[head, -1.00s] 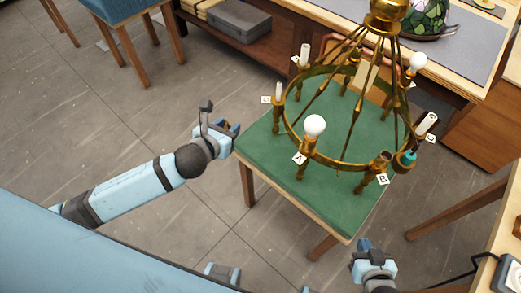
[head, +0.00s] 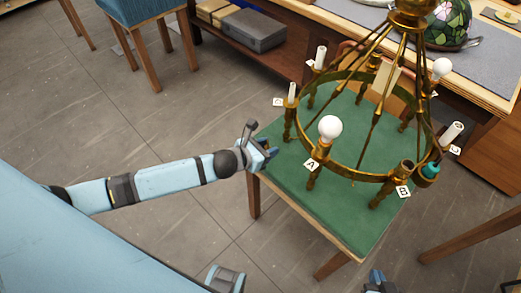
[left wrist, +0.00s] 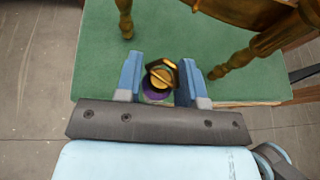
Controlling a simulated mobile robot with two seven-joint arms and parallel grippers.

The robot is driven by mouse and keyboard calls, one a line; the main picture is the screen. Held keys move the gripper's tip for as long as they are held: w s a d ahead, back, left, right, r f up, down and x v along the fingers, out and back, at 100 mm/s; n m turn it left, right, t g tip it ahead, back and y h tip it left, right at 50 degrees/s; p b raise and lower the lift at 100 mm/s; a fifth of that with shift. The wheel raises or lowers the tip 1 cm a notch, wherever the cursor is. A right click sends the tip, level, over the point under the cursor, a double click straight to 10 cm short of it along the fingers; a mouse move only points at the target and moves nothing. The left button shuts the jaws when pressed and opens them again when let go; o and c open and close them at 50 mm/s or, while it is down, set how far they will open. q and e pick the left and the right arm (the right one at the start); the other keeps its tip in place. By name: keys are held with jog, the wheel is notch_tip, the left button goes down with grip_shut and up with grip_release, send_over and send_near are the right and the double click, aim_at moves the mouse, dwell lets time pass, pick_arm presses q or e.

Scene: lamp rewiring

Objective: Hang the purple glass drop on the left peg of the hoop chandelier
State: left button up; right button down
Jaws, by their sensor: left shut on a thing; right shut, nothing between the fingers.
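The brass hoop chandelier (head: 372,178) stands on the green-topped table (head: 290,187). In the left wrist view, the purple glass drop (left wrist: 155,95) shows as a purple patch under a round brass cap, between the fingers of my left gripper (left wrist: 160,78). My left gripper (head: 271,153) is shut on it at the table's left edge, left of the hoop and apart from it. The drop is hidden in the head view. I cannot make out the left peg. My right gripper (head: 378,278) is shut and empty at the bottom edge, partly out of frame.
The hoop carries white bulbs (head: 330,128), candle sleeves (head: 292,94) and lettered tags (head: 403,192). A teal piece (head: 430,170) sits beside tag B. A workbench (head: 490,75) with a stained-glass lamp shade (head: 448,22) stands behind. A blue stool (head: 140,10) is at upper left.

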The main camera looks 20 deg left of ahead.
pick_arm(q)
jog(key=w+d+b, duration=0.1)
jog(key=w+d, duration=0.2)
jog(key=shift+w+d+f, duration=0.1)
jog(key=shift+w+d, duration=0.15)
jog(key=shift+d, duration=0.1)
pick_arm(e)
jog(key=shift+a+f, duration=0.15)
jog(key=shift+f, duration=0.6)
jog(key=shift+r, duration=0.45)
pick_arm(q)
jog(key=shift+w, duration=0.1)
jog(key=shift+w+d+p, duration=0.35)
jog(key=shift+w+d, duration=0.55)
jog(key=shift+d, duration=0.1)
pick_arm(e)
jog(key=shift+r, duration=0.3)
